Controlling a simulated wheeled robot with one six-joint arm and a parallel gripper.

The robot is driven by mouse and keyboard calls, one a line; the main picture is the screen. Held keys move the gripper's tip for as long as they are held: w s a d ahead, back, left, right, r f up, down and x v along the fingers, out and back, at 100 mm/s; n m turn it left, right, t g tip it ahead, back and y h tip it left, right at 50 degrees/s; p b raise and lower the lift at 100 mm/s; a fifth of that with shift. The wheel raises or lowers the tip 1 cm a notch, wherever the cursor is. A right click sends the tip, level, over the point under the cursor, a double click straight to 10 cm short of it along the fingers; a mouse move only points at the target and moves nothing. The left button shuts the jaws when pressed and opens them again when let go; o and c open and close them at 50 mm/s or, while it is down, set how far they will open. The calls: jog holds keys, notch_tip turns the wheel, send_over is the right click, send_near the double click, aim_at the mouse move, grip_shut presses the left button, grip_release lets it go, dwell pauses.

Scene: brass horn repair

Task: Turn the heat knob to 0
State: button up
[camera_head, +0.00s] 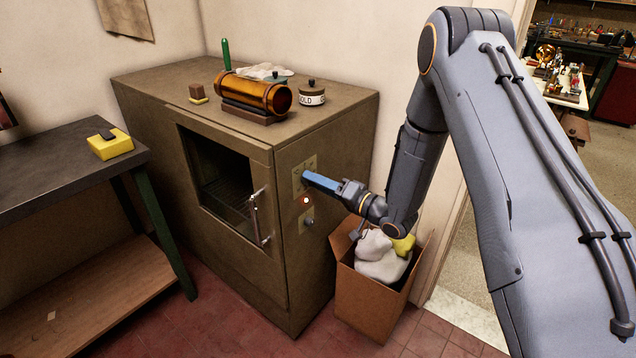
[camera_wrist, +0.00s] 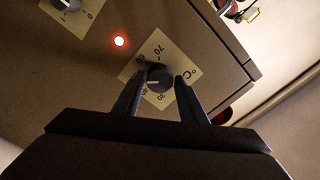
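In the wrist view, a grey round knob (camera_wrist: 159,81) sits on a cream °C plate (camera_wrist: 185,55) marked from 30 to 70. Its white mark points left, between 40 and 60. A second knob (camera_wrist: 68,3) at the top left has a plate with a 0; it is partly cut off. My gripper (camera_wrist: 159,80) is open, with one finger on each side of the °C knob; contact is unclear. In the head view, my gripper (camera_head: 307,177) is at the upper plate.
A red lamp (camera_head: 306,200) glows between the two knobs. A vertical door handle (camera_head: 257,216) stands out left of them. A cardboard box (camera_head: 365,303) with white bundles stands below my wrist. A brass tube (camera_head: 255,90) and a jar (camera_head: 311,94) are on the oven top.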

jog(key=c, duration=0.6)
jog(key=shift+n, duration=0.3)
jog(key=n+b, duration=0.6)
jog(key=n, duration=0.7)
jog(key=n+b, duration=0.6)
jog(key=n, duration=0.7)
jog(key=shift+s+a, duration=0.15)
jog(key=shift+a, duration=0.05)
jog(key=shift+n, duration=0.3)
